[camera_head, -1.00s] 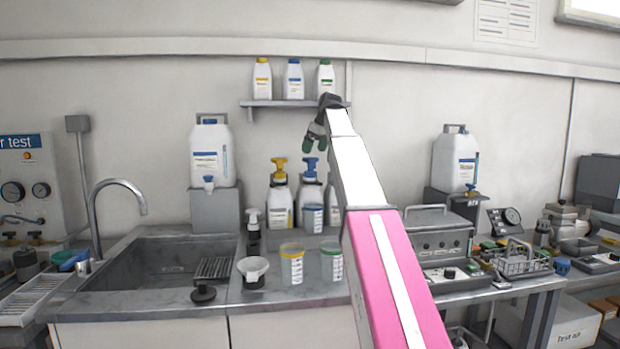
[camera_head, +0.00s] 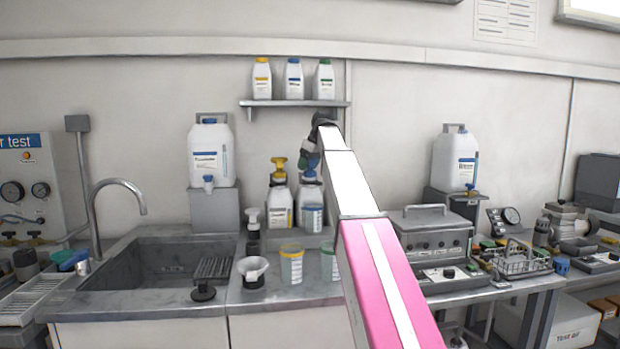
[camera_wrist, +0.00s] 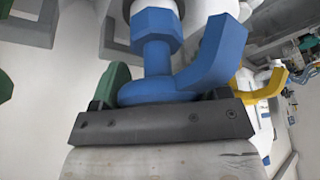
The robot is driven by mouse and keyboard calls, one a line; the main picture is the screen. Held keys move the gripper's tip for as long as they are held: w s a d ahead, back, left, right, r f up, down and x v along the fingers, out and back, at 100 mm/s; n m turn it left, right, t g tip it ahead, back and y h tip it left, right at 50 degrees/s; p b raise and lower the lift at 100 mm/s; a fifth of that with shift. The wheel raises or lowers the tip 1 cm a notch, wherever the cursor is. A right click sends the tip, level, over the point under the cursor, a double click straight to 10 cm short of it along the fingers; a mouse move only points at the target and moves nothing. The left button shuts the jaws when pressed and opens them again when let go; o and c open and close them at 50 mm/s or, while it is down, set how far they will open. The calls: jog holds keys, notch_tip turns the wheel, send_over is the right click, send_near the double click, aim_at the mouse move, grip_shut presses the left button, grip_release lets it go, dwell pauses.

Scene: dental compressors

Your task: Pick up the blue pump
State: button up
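The blue pump (camera_head: 311,174) tops a white bottle on the counter, right of a bottle with a yellow pump (camera_head: 279,166). In the wrist view the blue pump (camera_wrist: 155,60) fills the upper middle, its spout bending up to the right. My gripper (camera_head: 307,164) is at the blue pump, reaching down from above and partly covering it.
A wall shelf (camera_head: 262,103) with three small bottles is just above my gripper. Two clear cups, one yellow-rimmed (camera_head: 291,264), stand nearer the front. A grey device (camera_head: 432,238) is to the right.

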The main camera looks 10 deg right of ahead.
jog(key=c, duration=0.4)
jog(key=shift+r, duration=0.1)
